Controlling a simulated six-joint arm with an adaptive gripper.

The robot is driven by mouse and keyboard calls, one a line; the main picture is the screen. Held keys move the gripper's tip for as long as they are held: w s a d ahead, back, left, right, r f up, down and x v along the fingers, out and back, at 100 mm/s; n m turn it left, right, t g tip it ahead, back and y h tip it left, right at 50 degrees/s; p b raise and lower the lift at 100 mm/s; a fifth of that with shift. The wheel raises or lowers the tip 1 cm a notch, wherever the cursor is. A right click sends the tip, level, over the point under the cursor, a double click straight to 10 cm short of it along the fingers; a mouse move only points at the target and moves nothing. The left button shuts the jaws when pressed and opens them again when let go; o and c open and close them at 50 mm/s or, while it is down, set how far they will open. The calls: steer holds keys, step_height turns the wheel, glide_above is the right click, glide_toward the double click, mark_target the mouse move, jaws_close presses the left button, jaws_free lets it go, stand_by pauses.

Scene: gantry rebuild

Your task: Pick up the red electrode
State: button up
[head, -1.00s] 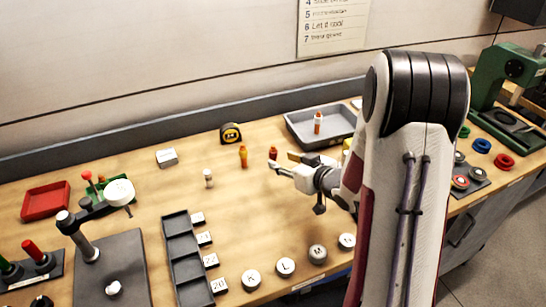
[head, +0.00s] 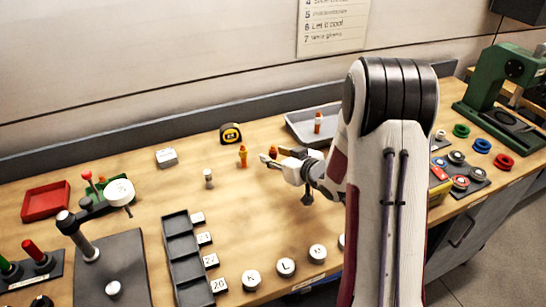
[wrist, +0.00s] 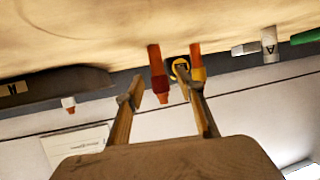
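A small red electrode-like piece (head: 273,150) stands on the bench just beyond my gripper (head: 271,157), partly overlapped by its fingers in the head view. In the wrist view this red piece (wrist: 158,72) shows between the two fingertips, closer to the left one. My gripper (wrist: 162,95) is open, with nothing between its pads that I can see held. An orange-yellow piece (head: 243,156) stands to the left. It also appears in the wrist view (wrist: 197,65), near the right finger. Whether the fingers touch the red piece I cannot tell.
A grey tray (head: 296,130) with an orange-and-white piece (head: 318,122) lies behind. A tape measure (head: 231,133), a small white-grey piece (head: 208,178) and a white block (head: 166,157) stand left. A black compartment tray (head: 167,225) lies front left. The bench between is clear.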

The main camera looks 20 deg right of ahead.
steer(key=shift+x, duration=0.8)
jaws_close()
